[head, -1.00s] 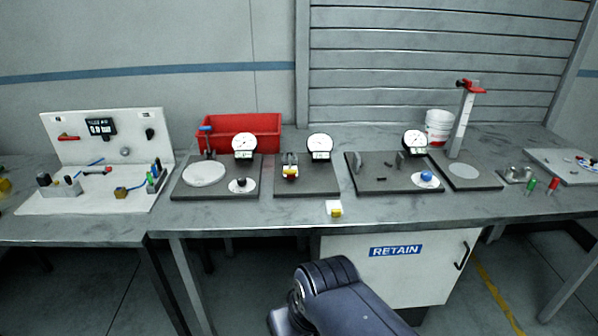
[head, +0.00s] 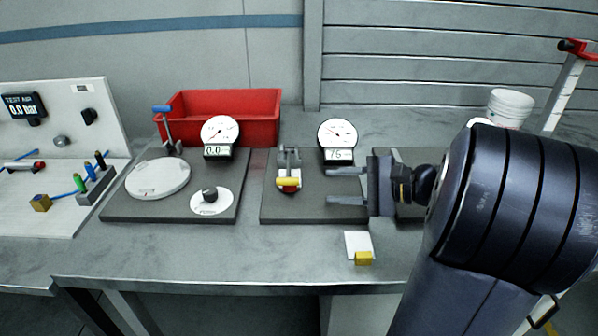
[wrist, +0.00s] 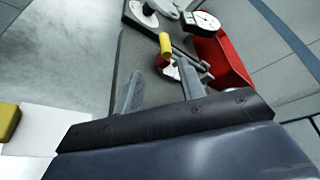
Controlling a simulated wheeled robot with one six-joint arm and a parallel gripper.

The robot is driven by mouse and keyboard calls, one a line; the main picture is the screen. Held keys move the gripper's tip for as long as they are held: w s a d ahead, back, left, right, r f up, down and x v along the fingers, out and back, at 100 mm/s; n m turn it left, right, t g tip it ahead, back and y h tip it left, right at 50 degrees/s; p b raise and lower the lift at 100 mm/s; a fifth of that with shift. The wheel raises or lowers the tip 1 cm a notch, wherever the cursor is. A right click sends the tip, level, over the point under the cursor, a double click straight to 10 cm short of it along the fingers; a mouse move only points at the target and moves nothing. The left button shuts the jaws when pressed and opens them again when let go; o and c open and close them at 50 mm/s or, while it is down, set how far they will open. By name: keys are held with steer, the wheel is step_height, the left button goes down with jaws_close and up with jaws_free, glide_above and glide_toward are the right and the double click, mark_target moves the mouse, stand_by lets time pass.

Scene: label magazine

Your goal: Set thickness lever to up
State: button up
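A small lever with a yellow handle (head: 287,182) sits on the middle dark grey plate (head: 272,211), with grey arms behind it and a red part under it. Its yellow handle also shows in the wrist view (wrist: 166,45), ahead of the fingers. A round dial gauge (head: 337,132) with a readout that looks like 75 stands behind on the right. My gripper (head: 331,186) is open and empty, with fingers pointing left toward the lever. It is apart from the yellow handle, to its right. No label naming the lever is readable.
A left plate holds a white disc (head: 158,178), a black knob (head: 209,195), a blue-topped post (head: 164,110) and another gauge (head: 220,131). A red bin (head: 235,108) stands behind. A yellow block (head: 363,258) with a white card lies in front. My arm hides the right stations.

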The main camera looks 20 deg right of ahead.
mark_target(302, 182)
steer(key=shift+w+d, duration=0.35)
steer(key=shift+w+a, duration=0.15)
steer(key=x, duration=1)
steer(key=shift+a+r, duration=0.2)
jaws_close()
